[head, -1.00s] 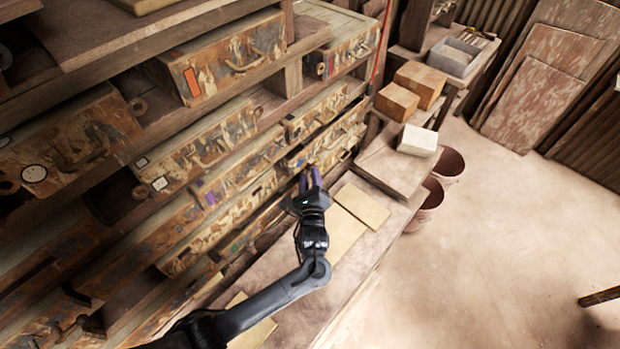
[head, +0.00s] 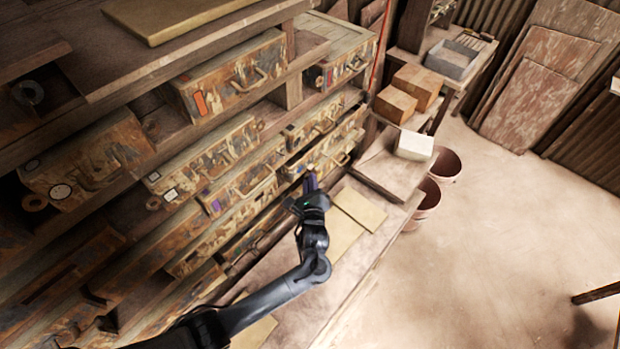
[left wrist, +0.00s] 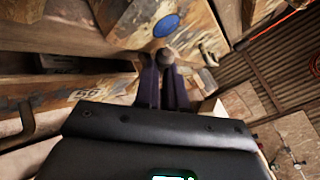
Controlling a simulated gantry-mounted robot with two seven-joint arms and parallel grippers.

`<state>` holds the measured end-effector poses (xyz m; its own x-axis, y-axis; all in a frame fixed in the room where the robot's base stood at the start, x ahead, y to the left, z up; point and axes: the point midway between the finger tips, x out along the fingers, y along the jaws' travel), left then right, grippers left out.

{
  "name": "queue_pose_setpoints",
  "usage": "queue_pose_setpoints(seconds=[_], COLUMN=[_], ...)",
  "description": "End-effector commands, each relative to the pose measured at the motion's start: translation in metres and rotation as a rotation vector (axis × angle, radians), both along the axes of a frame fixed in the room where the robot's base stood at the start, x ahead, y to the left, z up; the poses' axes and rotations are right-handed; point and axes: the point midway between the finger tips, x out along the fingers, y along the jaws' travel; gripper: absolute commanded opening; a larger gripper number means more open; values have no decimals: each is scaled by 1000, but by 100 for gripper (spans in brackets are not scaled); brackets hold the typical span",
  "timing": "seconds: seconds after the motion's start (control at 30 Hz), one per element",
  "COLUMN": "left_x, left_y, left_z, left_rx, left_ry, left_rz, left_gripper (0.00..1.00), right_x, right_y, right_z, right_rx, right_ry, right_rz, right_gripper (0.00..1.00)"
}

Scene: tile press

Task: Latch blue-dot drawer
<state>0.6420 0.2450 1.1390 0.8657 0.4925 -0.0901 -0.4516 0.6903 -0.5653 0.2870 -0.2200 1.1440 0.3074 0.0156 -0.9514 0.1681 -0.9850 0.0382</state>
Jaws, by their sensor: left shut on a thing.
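The blue dot (left wrist: 166,26) shows in the left wrist view on a worn, paint-chipped drawer front (left wrist: 140,22). Just below the dot is a small round dark knob (left wrist: 166,56), partly covered by my fingers. My left gripper (left wrist: 164,66) has its purple fingers close together and shut on this knob. A curved metal handle (left wrist: 208,54) is to the right of the knob. In the head view my left gripper (head: 310,180) is at the lower right of the drawer rack, against the drawer fronts; the blue dot cannot be made out there. My right gripper is not in view.
Several more worn drawers, one with an orange label (head: 200,103), fill the rack around my arm. Below my gripper is a bench (head: 300,300) with flat tan tiles (head: 360,207). Boxes (head: 415,145) and buckets (head: 446,165) stand to the right. Open floor lies beyond.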

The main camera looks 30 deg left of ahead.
Motion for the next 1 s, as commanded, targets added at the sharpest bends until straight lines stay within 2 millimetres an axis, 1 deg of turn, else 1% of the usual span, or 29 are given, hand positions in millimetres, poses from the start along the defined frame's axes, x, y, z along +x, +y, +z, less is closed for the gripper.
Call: queue_pose_setpoints(seconds=[0.27, 0.3, 0.43, 0.47, 0.8, 0.87, 1.0], left_x=[0, 0, 0, 0, -2, -5, -20], left_y=[0, 0, 0, 0, -2, -4, -12], left_z=[0, 0, 0, 0, 0, 0, 1], left_rx=[0, 0, 0, 0, 0, 1, -1], left_ry=[-1, -1, -1, -1, -1, 0, 0], left_rz=[1, 1, 1, 1, -1, -1, -1], left_gripper=[0, 15, 35, 36, 36, 36, 36], right_x=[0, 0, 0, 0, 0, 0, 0], right_y=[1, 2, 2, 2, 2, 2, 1], right_z=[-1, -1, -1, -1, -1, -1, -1], right_rx=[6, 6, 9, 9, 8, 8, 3], right_ry=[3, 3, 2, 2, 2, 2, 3], right_rz=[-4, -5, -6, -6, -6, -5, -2], right_gripper=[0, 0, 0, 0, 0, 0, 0])
